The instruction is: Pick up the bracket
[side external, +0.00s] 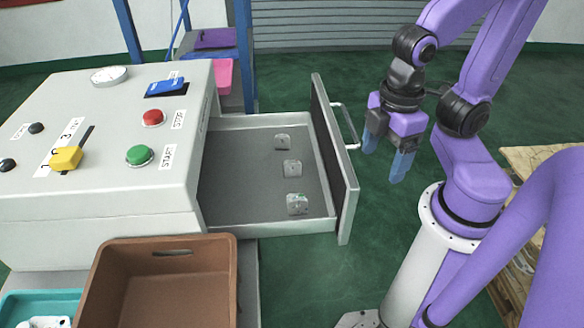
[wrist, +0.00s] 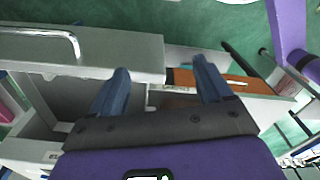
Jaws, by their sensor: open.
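Three small grey metal pieces lie apart in the open drawer (side external: 240,205) in the side view: a back one (side external: 282,142), a middle one (side external: 292,168) and a front one (side external: 297,204). They are too small to tell which, if any, is the bracket. A pale casting (side external: 50,322) is partly cut off at the bottom left, in a teal tray (side external: 40,297). My gripper (side external: 385,160) is open and empty, outside the drawer, to the right of its front panel and handle. Its two blue fingers also show apart in the wrist view (wrist: 161,66), with nothing between them.
The drawer's upright front panel (side external: 335,165) and handle (side external: 345,125) stand between my gripper and the pieces. A brown bin (side external: 228,275) stands in front of the control cabinet (side external: 110,205). A wooden pallet (side external: 535,170) is at the right. Green floor is clear below my gripper.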

